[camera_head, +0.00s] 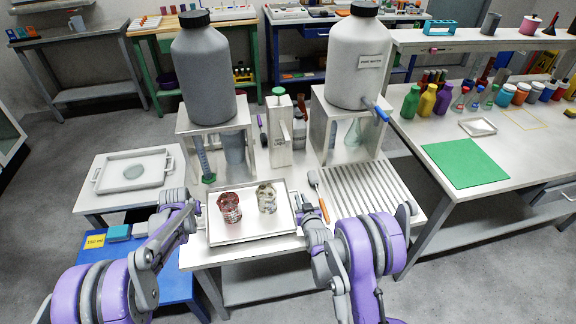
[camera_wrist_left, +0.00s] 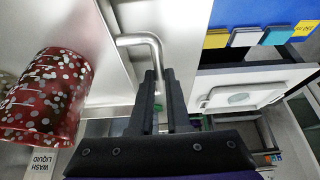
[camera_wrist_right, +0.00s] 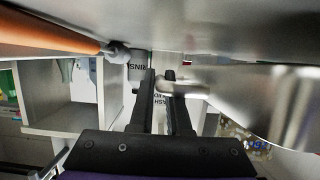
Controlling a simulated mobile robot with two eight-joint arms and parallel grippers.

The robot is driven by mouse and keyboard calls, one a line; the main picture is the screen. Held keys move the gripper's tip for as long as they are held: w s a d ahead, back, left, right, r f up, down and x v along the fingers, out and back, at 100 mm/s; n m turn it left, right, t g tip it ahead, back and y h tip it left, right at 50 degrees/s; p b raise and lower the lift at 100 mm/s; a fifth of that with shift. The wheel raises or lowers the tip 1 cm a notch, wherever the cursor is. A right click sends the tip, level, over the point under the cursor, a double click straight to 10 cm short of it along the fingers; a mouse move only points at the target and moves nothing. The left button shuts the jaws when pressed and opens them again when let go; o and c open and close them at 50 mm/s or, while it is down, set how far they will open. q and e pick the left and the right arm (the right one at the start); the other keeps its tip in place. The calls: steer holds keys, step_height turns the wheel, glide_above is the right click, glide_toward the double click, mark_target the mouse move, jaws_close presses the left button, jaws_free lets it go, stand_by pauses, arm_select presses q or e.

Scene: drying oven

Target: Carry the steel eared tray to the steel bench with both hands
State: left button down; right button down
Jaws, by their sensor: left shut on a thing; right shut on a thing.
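The steel eared tray (camera_head: 250,237) is at the front of the middle steel bench (camera_head: 200,255); I cannot tell whether it rests there or hangs just above. It carries a red speckled beaker (camera_head: 230,208) and a clear beaker with pale pieces (camera_head: 266,198). My left gripper (camera_head: 194,205) is shut on the tray's left ear, a bent bar (camera_wrist_left: 150,45) in the left wrist view. The red beaker (camera_wrist_left: 42,98) shows there too. My right gripper (camera_head: 303,212) is shut on the right ear (camera_wrist_right: 182,89), partly hidden by my fingers.
Behind the tray stand two big bottles (camera_head: 203,70) (camera_head: 355,60) on steel stands. An orange-handled tool (camera_head: 323,208) and ribbed rack (camera_head: 365,192) lie close on the right. Another eared tray (camera_head: 112,184) with a round dish sits left. A long bench (camera_head: 420,125) is at right.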

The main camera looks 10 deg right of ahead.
steer(key=shift+f, duration=0.2)
arm_select(q)
steer(key=c, duration=0.9)
jaws_free()
steer(key=shift+s, duration=0.1)
arm_select(e)
steer(key=c, duration=0.9)
jaws_free()
steer(key=shift+s+f, duration=0.1)
steer(key=shift+a, duration=0.1)
